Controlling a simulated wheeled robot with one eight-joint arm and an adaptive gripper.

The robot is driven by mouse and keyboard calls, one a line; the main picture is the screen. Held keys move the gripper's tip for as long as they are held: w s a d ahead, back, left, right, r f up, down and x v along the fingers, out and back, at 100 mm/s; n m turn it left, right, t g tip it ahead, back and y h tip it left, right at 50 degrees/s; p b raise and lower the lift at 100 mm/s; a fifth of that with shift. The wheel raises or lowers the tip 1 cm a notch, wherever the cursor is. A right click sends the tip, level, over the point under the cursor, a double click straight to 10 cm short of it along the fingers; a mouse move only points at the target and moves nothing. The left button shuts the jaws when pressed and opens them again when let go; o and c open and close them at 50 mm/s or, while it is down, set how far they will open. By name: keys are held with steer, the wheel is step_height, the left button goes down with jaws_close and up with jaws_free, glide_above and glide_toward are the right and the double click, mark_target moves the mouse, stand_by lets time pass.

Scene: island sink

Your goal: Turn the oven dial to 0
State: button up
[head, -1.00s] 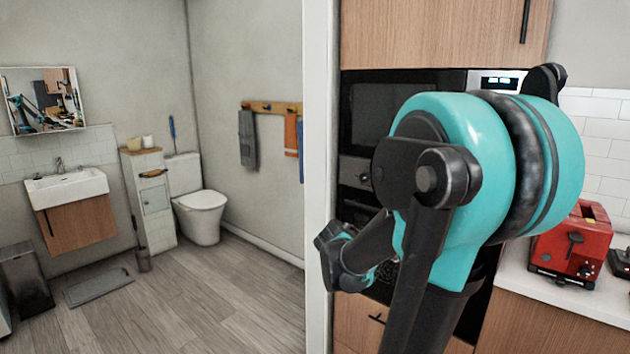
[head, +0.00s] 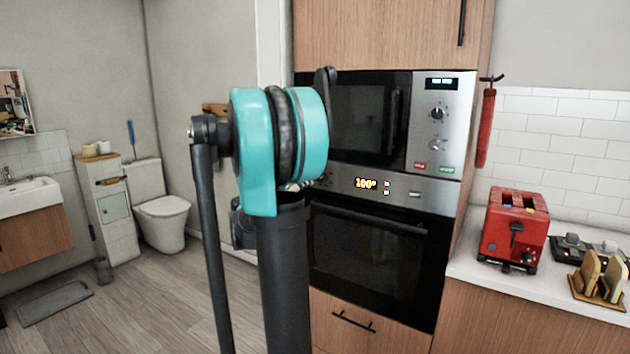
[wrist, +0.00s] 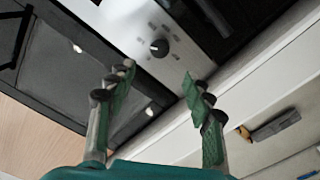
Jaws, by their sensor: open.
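The oven (head: 368,255) is built into the wooden cabinet, with a steel control strip whose lit display (head: 365,184) reads 100°. In the wrist view a round black dial (wrist: 159,48) with marks around it sits on the steel panel (wrist: 138,25). My gripper (wrist: 158,80) is open and empty, its two green-padded fingers spread below the dial in the picture. The dial lies beyond the gap between the fingertips, and they look apart from it. In the head view my arm covers the left part of the control strip and my gripper cannot be made out.
A microwave (head: 368,118) with its own knobs sits directly above the oven. A red toaster (head: 513,230) stands on the white counter (head: 500,278) to the right. A wall edge (head: 272,45) borders the cabinet on the left.

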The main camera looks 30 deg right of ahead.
steer(key=x, duration=1)
steer(key=shift+d, duration=0.3)
steer(key=shift+c, duration=0.3)
steer(key=c, duration=1.1)
steer(key=shift+n, duration=0.4)
steer(key=n, duration=0.5)
steer(key=shift+w+n, duration=0.1)
steer(key=shift+n, duration=0.2)
steer(key=n, duration=0.5)
steer(key=shift+a+f+n, duration=0.1)
steer(key=shift+n, duration=0.2)
